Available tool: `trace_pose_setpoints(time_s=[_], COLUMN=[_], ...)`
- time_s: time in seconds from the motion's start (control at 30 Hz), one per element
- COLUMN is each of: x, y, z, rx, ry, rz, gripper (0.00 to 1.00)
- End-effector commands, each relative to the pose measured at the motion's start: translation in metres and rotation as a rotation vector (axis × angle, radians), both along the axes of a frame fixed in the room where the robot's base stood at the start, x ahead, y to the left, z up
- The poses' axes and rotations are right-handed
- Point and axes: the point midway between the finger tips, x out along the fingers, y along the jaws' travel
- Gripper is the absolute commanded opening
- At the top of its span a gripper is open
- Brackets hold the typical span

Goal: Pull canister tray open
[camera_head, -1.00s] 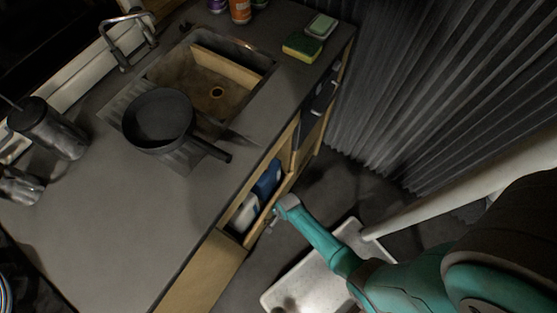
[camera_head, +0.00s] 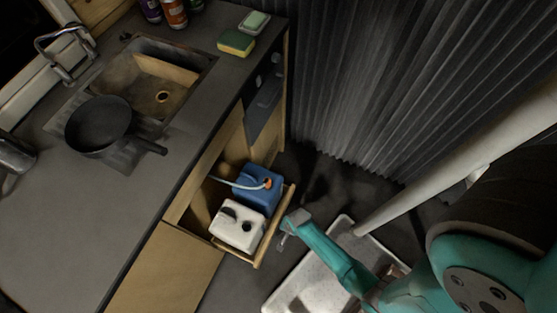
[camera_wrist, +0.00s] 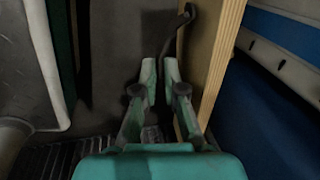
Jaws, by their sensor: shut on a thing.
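The canister tray (camera_head: 271,233) is a wooden pull-out under the counter and stands well out of the cabinet in the head view. It bears a blue canister (camera_head: 262,186) with an orange cap and hose, and a white canister (camera_head: 238,226) with a black cap. My gripper (camera_head: 286,232) is at the outer face of the tray front. In the wrist view, my gripper (camera_wrist: 161,72) has its fingers close together beside the wooden front panel (camera_wrist: 221,50), at the dark curved handle (camera_wrist: 180,32). The exact grip on the handle is partly hidden.
The counter (camera_head: 70,210) holds a black pan (camera_head: 98,125), a sink (camera_head: 150,85) and a sponge (camera_head: 236,42). A grey pleated curtain (camera_head: 400,80) hangs at the right. A white shallow floor tray (camera_head: 335,270) lies on the floor beside my arm.

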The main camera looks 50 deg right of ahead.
Motion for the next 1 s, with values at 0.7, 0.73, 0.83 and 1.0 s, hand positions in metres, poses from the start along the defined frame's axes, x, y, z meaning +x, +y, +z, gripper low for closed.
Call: trace_pose_setpoints(time_s=[0.7,0.73,0.83,1.0], x=[-0.0078,-0.0077,-0.0074,-0.008], y=[-0.0022,-0.0022,-0.0022,-0.0025], z=[-0.0007,-0.0006,-0.0004,0.0032], rx=[-0.001,-0.001,0.0,0.0], ry=[0.002,0.002,0.001,0.0], rz=[0.0,0.0,0.0,0.0], gripper=[0.35,0.35,0.35,0.35])
